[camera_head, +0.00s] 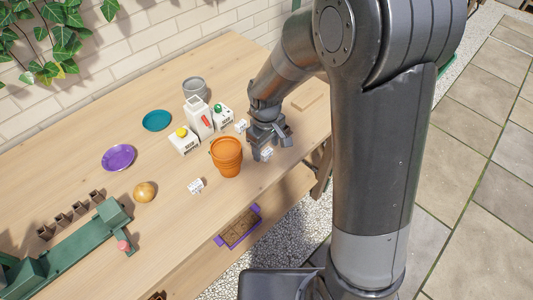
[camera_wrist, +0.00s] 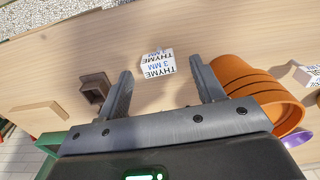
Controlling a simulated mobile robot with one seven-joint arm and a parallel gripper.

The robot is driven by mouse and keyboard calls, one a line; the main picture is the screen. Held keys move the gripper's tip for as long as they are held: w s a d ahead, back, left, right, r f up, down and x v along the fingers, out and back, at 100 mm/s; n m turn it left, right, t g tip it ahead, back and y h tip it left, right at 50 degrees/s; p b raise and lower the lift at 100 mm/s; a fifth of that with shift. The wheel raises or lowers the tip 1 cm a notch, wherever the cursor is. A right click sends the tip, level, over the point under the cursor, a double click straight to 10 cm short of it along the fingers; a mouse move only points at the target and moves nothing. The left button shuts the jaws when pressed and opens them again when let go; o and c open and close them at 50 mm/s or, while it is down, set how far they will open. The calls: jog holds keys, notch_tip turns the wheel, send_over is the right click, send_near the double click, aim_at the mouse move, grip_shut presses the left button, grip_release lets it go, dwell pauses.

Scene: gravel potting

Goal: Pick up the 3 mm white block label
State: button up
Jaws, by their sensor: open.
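The white block label (camera_wrist: 158,64) reads "THYME 3 MM" in dark and blue print. It lies on the wooden table and appears between and slightly beyond my fingertips in the wrist view. It also shows in the head view as a small white block (camera_head: 266,153) just below my gripper (camera_head: 270,137). My gripper (camera_wrist: 160,70) is open and empty, with a finger showing on each side of the label and neither seen touching it. Another white block label (camera_head: 195,186) lies left of the orange pot, and one more (camera_head: 241,125) lies behind my gripper.
An orange pot (camera_head: 226,157) stands close left of my gripper; in the wrist view the pot (camera_wrist: 245,80) is beside the right finger. A small brown holder (camera_wrist: 95,86) is near the left finger. White containers (camera_head: 199,118) stand behind. The table's front edge is close.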

aim_at(267, 151)
notch_tip(267, 151, down, 4)
jog(key=shift+d+f, duration=0.1)
jog(key=shift+f, duration=0.15)
jog(key=shift+c, duration=0.5)
jog(key=c, duration=1)
